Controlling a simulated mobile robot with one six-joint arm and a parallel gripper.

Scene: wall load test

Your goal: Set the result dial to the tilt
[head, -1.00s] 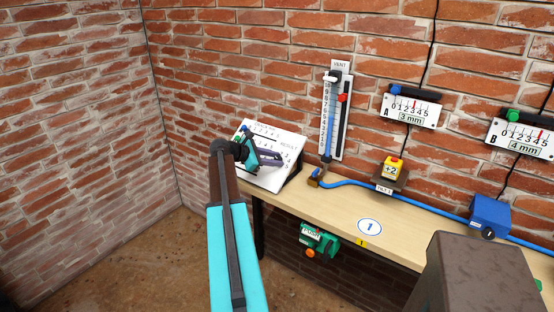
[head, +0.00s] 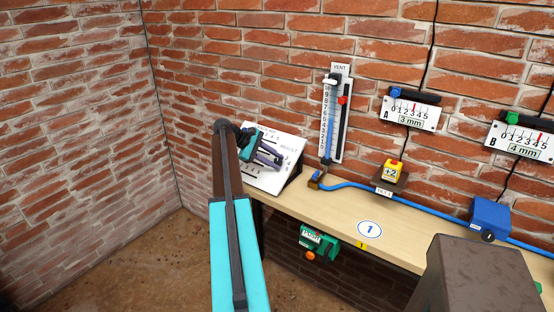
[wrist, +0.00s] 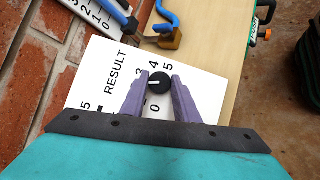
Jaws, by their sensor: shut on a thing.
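The result dial is a black knob (wrist: 159,82) with a white mark, on a white panel (wrist: 85,90) lettered RESULT. Digits 0, 3, 4 and 5 show around it; others are hidden by my fingers. My gripper (wrist: 157,88) has its two purple fingers on either side of the knob, shut on it. In the head view my gripper (head: 268,155) is over the same sloped panel (head: 262,183) at the bench's left end, hiding the knob. A yellow tilt block (head: 393,170) reads +2 and sits on a small dark stand on the bench.
On the brick wall are a VENT scale (head: 333,120), gauge A (head: 411,112) reading 3 mm and gauge B (head: 522,139) reading 4 mm. A blue hose (head: 420,198) runs along the bench (head: 320,203) to a blue box (head: 490,215). A green PUSH unit (head: 318,240) hangs below the front edge.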

